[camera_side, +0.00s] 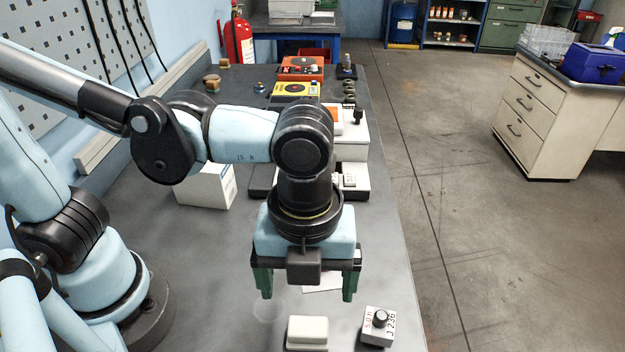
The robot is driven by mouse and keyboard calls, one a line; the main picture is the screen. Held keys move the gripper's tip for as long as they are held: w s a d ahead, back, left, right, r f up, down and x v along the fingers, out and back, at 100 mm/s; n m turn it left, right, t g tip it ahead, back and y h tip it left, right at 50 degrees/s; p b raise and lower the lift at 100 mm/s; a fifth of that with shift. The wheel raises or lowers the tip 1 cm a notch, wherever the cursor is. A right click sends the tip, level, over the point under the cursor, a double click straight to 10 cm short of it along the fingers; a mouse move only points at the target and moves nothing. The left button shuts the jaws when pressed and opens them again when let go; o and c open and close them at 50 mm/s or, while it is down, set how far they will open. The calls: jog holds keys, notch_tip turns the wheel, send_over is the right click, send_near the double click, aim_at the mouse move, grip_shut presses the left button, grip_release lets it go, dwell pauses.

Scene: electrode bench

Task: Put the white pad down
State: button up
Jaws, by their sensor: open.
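A white block with rounded edges, which looks like the white pad (307,332), lies on the grey bench (215,285) near the bottom of the view. My gripper (307,296) is above the bench, pointing down, with its two green fingers wide apart. No object shows between the fingers. The pad is just below and in front of the gripper in the picture, apart from the fingers. A flat white sheet (322,283) lies behind the fingers, partly hidden by the gripper.
A small white box with a black knob (379,325) stands right of the pad. A white carton (206,187) stands behind at left. Yellow (295,90) and orange (300,66) instruments stand at the back. The bench's right edge is close to the knob box.

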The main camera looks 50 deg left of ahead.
jog(key=w+a+r+n+t, duration=0.1)
jog(key=w+a+n+t, duration=0.2)
jog(key=a+n, duration=0.7)
jog(key=w+a+r+n+t, duration=0.1)
jog(key=w+a+n+t, duration=0.3)
jog(key=a+n, duration=0.7)
jog(key=w+n, duration=0.2)
jog(key=n, duration=0.4)
jog(key=shift+a, duration=0.2)
